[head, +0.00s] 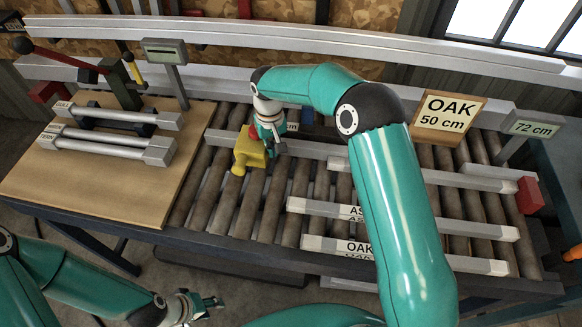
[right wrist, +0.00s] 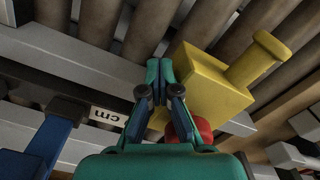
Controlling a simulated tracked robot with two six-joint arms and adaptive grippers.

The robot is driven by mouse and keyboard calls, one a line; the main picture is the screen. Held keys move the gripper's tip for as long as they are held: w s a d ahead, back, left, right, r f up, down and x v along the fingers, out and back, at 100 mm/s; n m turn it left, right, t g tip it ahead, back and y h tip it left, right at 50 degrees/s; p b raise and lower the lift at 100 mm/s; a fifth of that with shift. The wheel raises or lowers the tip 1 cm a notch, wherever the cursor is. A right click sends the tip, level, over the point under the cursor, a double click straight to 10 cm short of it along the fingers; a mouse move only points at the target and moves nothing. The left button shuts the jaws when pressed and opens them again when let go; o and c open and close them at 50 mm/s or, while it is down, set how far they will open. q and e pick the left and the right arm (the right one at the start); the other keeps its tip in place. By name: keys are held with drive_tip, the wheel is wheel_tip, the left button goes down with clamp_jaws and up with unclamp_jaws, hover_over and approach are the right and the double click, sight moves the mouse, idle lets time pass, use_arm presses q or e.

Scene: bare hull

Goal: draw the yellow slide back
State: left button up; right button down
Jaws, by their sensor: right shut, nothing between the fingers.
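My right gripper (head: 270,146) is shut and empty, right beside the block. Its closed fingertips (right wrist: 158,72) are close against the block's left side; I cannot tell whether they touch. My left gripper (head: 212,303) is open and empty at the bottom, away from the bench.
A wooden board (head: 110,185) with metal bars and a red-handled lever tool lies left of the rollers (head: 205,190). Labelled pale timbers (head: 325,208) lie across the rollers at right. An OAK 50 cm sign (head: 446,115) stands behind. A blue part (right wrist: 48,145) is left of the right gripper.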

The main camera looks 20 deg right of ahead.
sight(254, 145)
drive_tip(key=shift+w+a+p, duration=0.3)
drive_tip(key=shift+w+a, duration=0.15)
drive_tip(key=shift+a, duration=0.3)
drive_tip(key=shift+w+a+p, duration=0.35)
drive_tip(key=shift+w+a, duration=0.1)
drive_tip(key=shift+a, duration=0.25)
drive_tip(key=shift+w+a+p, duration=0.3)
drive_tip(key=shift+w+a, duration=0.15)
drive_tip(key=shift+a, duration=0.3)
drive_tip(key=shift+s+d+r+p, duration=0.15)
drive_tip(key=shift+r+p, duration=0.25)
drive_tip(key=shift+r, duration=0.5)
drive_tip(key=shift+s+d+r+p, duration=0.1)
drive_tip(key=shift+d+r+p, duration=0.25)
drive_tip(key=shift+r, duration=0.5)
drive_tip(key=shift+s+d+r+p, duration=0.1)
drive_tip(key=shift+r+p, duration=0.4)
drive_tip(key=shift+r, duration=0.4)
drive_tip(key=shift+s+d+r, duration=0.1)
drive_tip(key=shift+d+r, duration=0.05)
drive_tip(key=shift+r, duration=0.55)
drive_tip(key=shift+s+d+r, duration=0.1)
drive_tip(key=shift+d+r, duration=0.05)
drive_tip(key=shift+r, duration=0.5)
